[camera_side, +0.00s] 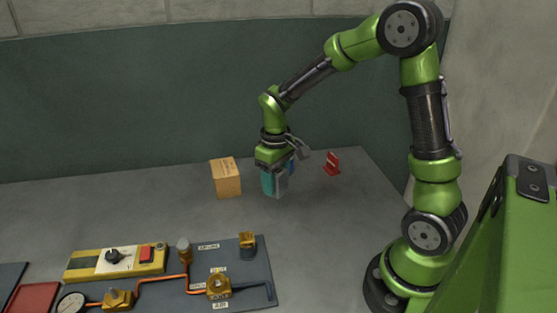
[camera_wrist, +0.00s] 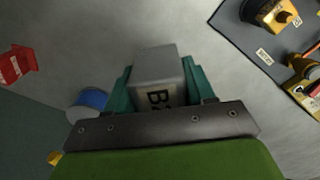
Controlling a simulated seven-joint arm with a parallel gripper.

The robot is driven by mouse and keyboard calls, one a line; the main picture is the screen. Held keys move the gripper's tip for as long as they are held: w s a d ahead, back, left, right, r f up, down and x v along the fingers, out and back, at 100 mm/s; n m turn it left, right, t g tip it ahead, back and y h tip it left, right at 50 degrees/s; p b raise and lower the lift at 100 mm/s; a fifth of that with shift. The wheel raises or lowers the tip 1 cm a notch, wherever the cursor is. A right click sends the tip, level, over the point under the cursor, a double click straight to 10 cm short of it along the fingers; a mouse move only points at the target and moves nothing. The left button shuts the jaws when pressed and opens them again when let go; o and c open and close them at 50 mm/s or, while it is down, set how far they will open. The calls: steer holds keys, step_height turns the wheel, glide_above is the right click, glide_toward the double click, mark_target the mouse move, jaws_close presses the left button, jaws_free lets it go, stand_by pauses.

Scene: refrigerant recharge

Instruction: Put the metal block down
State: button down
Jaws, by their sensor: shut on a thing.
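My gripper (camera_side: 274,185) hangs over the table, fingers pointing down, left of my arm's base. In the wrist view, its teal fingers (camera_wrist: 158,88) are shut on a grey metal block (camera_wrist: 156,62) with dark lettering on one face. In the side view the block (camera_side: 281,186) is mostly hidden by the fingers. Its lower end is close to the table top; I cannot tell whether it touches.
A tan box (camera_side: 226,180) stands just left of my gripper. A red object (camera_side: 332,164) and a blue-and-white round object (camera_wrist: 88,101) are nearby. A dark panel (camera_side: 258,262) with brass fittings and copper pipe lies at the front.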

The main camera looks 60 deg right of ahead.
steer(key=f, duration=0.3)
steer(key=shift+w+a, duration=0.1)
steer(key=shift+w, duration=0.2)
steer(key=shift+f, duration=2.35)
steer(key=shift+f, duration=0.1)
steer(key=shift+c, duration=2)
jaws_free()
step_height(320, 180, up, 12)
steer(key=shift+f, duration=0.1)
steer(key=s+a+r+m+t+y, duration=0.2)
steer(key=s+a+r+t, duration=0.5)
steer(key=s+r, duration=0.4)
steer(key=shift+s+a+r+m, duration=0.15)
steer(key=shift+s+a+m, duration=0.65)
steer(key=shift+s, duration=0.2)
